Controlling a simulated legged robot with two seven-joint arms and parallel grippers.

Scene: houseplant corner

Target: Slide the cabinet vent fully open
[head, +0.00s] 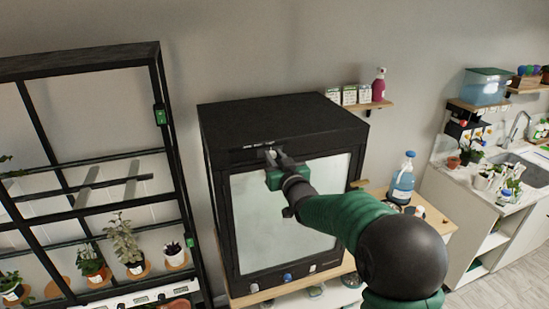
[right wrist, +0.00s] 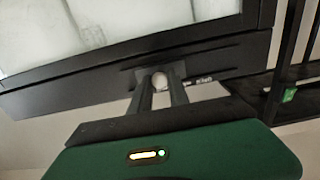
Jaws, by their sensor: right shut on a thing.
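The black cabinet (head: 285,117) stands in the middle of the head view, with a pale glass front. The vent strip (head: 318,139) runs along the top of its front, with small white lettering at its left part. My right gripper (head: 271,157) reaches up to this strip near the lettering. In the right wrist view, the two dark fingers (right wrist: 160,88) are shut on a small whitish vent knob (right wrist: 159,80), one finger on each side. The vent slots and how far the vent is open cannot be made out. My left gripper is in neither view.
A black plant rack (head: 160,75) with several potted plants stands left of the cabinet. A wall shelf (head: 366,107) with boxes and a pink spray bottle (head: 379,85) is at the right. A blue bottle (head: 403,180) stands on the side table beside the cabinet.

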